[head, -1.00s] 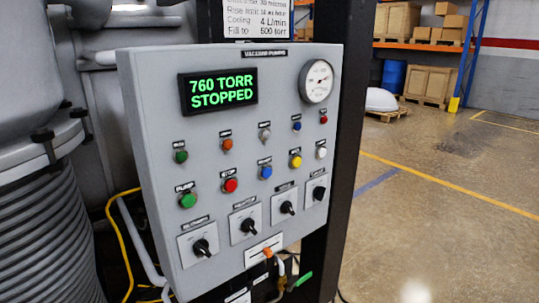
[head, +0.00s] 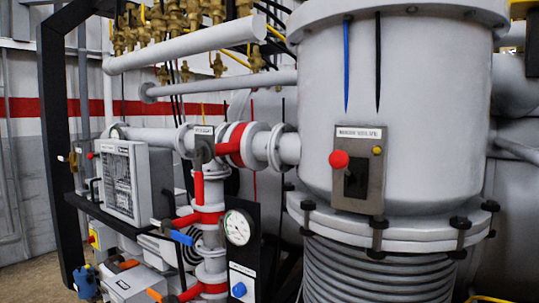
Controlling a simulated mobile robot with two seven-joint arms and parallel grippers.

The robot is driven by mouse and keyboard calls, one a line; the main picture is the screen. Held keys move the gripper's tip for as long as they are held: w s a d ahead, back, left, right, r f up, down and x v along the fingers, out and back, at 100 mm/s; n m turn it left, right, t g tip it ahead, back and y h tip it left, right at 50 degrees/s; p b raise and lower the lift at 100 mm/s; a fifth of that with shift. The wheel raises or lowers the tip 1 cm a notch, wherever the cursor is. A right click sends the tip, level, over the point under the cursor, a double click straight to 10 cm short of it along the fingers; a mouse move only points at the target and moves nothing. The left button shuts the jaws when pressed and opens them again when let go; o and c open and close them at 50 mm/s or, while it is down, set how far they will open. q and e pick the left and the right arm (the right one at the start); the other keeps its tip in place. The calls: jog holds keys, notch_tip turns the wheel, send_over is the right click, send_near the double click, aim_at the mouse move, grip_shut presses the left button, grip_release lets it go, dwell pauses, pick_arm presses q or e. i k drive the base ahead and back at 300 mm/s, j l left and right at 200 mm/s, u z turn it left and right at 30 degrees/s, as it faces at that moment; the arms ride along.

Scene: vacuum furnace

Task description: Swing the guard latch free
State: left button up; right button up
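A grey metal plate (head: 358,170) is mounted on the front of the large grey vessel (head: 400,100). A label on it ends in "VALVE". It carries a round red knob (head: 338,159), a black handle or lever (head: 356,180) standing upright in the middle, and a small yellow button (head: 377,150). No part is marked as a guard latch, and I cannot tell which one it is. Neither of my grippers is in view.
Left of the vessel stand grey pipes with red valve handles (head: 198,188), a round gauge (head: 237,228) and a blue knob (head: 239,289) on panels. Grey pump units (head: 125,180) sit in a black frame (head: 52,130). Brass valves (head: 190,15) line the top. Clamps ring the vessel's flange (head: 410,234).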

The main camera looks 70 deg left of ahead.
aim_at(90, 156)
jog(key=u, duration=3.4)
jog(key=i+j, duration=0.25)
jog(key=i, duration=0.25)
jog(key=i+j, duration=0.3)
jog(key=i, duration=0.2)
jog(key=i+j, duration=0.25)
jog(key=i, duration=0.25)
jog(key=i+j, duration=0.3)
jog(key=i, duration=0.2)
jog(key=i+j+u, duration=0.1)
jog(key=i+j, duration=0.15)
jog(key=i, duration=0.25)
